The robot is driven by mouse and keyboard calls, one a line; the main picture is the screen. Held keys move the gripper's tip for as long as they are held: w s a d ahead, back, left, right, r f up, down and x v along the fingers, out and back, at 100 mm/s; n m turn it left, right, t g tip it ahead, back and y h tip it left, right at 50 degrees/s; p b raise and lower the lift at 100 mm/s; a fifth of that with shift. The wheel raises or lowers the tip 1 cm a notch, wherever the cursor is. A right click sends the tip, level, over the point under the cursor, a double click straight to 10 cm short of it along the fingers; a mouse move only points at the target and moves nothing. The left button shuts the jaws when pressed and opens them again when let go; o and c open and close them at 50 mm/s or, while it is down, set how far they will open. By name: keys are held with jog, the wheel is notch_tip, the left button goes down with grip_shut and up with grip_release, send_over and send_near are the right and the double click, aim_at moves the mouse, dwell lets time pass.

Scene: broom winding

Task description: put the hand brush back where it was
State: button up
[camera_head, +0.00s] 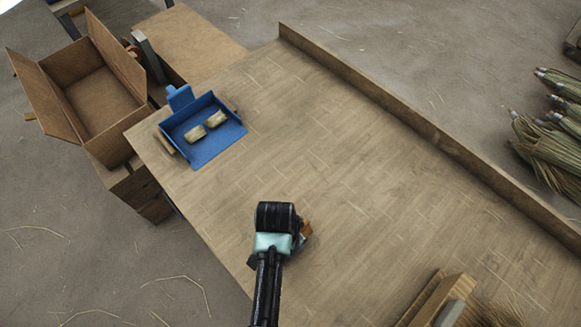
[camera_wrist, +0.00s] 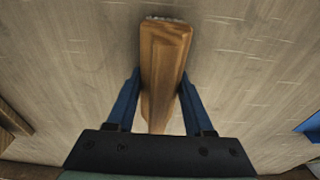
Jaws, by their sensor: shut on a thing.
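The hand brush shows in the wrist view as a brown wooden block (camera_wrist: 163,60) between the two blue fingers of my gripper (camera_wrist: 160,92). A thin pale fringe shows at its far end. In the head view my gripper (camera_head: 283,245) is low over the near part of the workbench (camera_head: 330,170), and only a small orange-brown bit of the brush (camera_head: 306,229) shows beside it. My wrist hides the rest. I cannot tell whether the brush touches the bench top. A blue dustpan (camera_head: 213,148) lies at the bench's far left corner, with two short tan pieces (camera_head: 206,125) in it.
A wooden holder (camera_head: 432,298) with straw beside it is at the bench's near right. A raised board (camera_head: 400,115) runs along the far right edge. An open box (camera_head: 100,95) stands off the left corner. Straw bundles (camera_head: 553,145) lie at right. The bench middle is clear.

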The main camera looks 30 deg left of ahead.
jog(key=shift+f, duration=0.1)
jog(key=o, duration=1.3)
